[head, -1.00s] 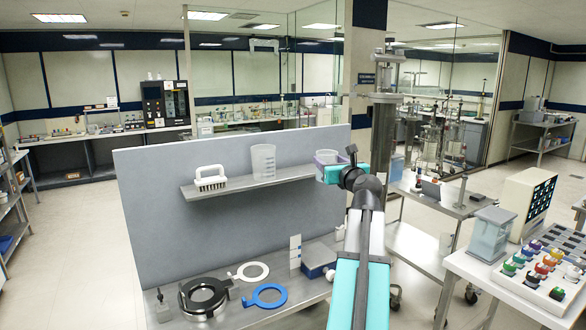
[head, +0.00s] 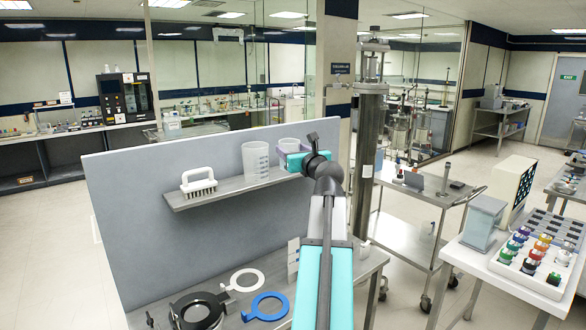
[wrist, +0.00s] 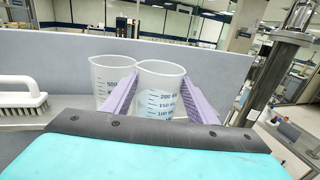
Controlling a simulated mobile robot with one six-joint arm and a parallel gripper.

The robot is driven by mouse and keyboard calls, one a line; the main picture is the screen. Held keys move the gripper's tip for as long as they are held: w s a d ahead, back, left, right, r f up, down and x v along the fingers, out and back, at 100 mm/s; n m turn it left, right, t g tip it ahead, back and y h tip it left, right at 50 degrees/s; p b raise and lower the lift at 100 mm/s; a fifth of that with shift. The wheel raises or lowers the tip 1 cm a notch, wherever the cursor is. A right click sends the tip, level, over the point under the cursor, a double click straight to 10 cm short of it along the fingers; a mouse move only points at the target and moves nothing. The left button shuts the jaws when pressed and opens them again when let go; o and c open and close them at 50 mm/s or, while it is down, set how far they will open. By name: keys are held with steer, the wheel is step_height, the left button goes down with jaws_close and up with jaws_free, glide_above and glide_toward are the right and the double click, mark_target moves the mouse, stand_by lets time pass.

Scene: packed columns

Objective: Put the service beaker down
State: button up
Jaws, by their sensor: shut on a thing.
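My gripper (head: 292,157) is at the right end of the grey shelf (head: 225,191). It is shut on the service beaker (head: 290,145), a clear, upright beaker. In the wrist view the service beaker (wrist: 160,95) shows blue volume marks and stands between my lilac fingers (wrist: 160,84). The fingers and the gripper's body hide its lower part. I cannot tell whether its base touches the shelf.
A taller clear beaker (head: 255,161) stands on the shelf just left of my gripper. A white brush (head: 198,182) lies farther left. A grey panel (head: 130,230) backs the shelf. A metal column (head: 368,140) rises to the right.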

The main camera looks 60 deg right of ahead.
steer(key=shift+w, duration=0.1)
steer(key=w+d+p, duration=0.2)
steer(key=w+d, duration=0.1)
steer(key=d, duration=0.4)
steer(key=w+d+f+p, duration=0.1)
steer(key=w+d+p, duration=0.1)
steer(key=d, duration=0.5)
steer(key=shift+w+d+f, duration=0.25)
steer(key=shift+w+d, duration=0.15)
steer(key=shift+w, duration=0.1)
steer(key=shift+f+p, duration=0.75)
steer(key=shift+f, duration=1)
steer(key=shift+f, duration=0.15)
steer(key=o, duration=1.1)
